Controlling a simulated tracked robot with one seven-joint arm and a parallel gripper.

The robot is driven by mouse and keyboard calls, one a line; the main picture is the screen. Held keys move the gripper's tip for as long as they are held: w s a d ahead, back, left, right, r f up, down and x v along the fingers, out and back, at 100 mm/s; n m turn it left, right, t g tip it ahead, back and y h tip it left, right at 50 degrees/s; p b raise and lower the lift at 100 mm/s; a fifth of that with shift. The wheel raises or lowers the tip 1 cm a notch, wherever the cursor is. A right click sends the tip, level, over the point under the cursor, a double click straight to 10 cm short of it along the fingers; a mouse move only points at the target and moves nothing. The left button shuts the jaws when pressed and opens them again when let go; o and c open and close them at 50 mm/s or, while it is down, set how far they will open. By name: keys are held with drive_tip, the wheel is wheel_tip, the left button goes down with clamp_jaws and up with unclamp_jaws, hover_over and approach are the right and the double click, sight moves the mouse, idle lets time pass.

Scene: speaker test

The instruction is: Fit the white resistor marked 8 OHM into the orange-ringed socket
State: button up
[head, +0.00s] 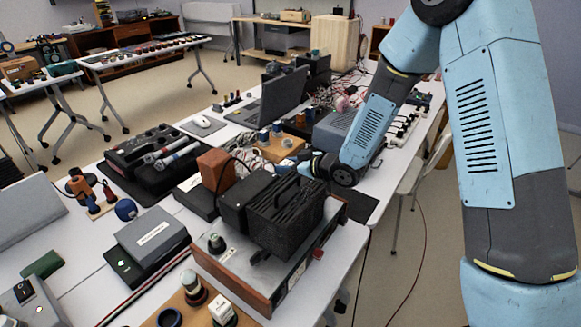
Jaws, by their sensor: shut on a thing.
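My gripper (303,164) is small in the head view, low over the table behind a black finned box. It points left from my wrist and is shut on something. Its fingertips and what they hold are mostly hidden, so I cannot tell whether that is the white resistor. An orange-brown wooden block (277,150) with several blue-topped parts lies just beyond my gripper. A white block (222,312) with dark marks too small to read stands on a wooden board at the bottom edge. I cannot make out an orange-ringed socket.
The black finned box (284,215) stands on a wood-sided unit (235,278), close in front of my gripper. A brown block (215,170) stands left of it. A laptop (275,98), tangled wires and a power strip (400,130) lie behind. A dark mat (350,207) lies at the right table edge.

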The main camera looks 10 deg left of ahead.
drive_tip(key=o, duration=1.1)
drive_tip(key=v, duration=1.2)
drive_tip(key=shift+r, duration=0.1)
